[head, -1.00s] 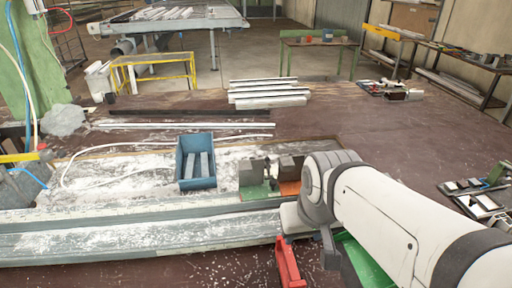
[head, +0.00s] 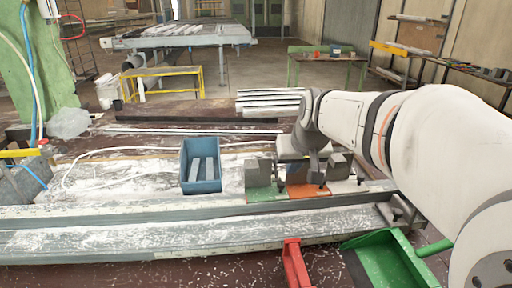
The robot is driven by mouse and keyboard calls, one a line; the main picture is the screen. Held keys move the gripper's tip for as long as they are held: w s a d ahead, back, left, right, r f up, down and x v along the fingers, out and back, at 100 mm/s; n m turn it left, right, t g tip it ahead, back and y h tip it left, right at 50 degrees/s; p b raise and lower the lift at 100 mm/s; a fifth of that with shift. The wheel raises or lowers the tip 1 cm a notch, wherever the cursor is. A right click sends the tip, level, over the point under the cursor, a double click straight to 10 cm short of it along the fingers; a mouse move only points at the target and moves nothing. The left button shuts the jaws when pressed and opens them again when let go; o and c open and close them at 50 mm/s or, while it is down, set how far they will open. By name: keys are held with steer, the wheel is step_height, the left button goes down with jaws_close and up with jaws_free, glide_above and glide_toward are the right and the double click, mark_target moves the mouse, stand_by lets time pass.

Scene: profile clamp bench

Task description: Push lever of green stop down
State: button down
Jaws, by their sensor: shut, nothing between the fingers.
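The green stop (head: 258,193) is a green base with a grey block (head: 258,172) on it, on the bench just right of the blue bin. A small dark piece at its right edge (head: 281,184) may be its lever; it is too small to tell its position. My gripper (head: 316,172) points down over the orange base, to the right of the green stop and apart from it. It is shut and empty. Its fingertips are hard to make out against the grey blocks.
An orange base (head: 303,191) with grey blocks (head: 339,166) stands right of the green stop. A blue bin (head: 200,168) stands to the left. A long grey profile rail (head: 150,232) runs in front. A red part (head: 295,262) and a green dustpan (head: 385,262) lie nearer.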

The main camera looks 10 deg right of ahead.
steer(key=w+d+f+t+b, duration=0.1)
steer(key=w+b, duration=0.2)
steer(key=w, duration=0.8)
steer(key=shift+w+t+b, duration=0.3)
steer(key=shift+w+t, duration=0.1)
steer(key=shift+d+f, duration=0.1)
steer(key=shift+f, duration=0.05)
glide_above(276, 170)
steer(key=s, duration=0.1)
steer(key=f, duration=0.7)
steer(key=shift+d+f, duration=0.25)
steer(key=shift+f, duration=0.1)
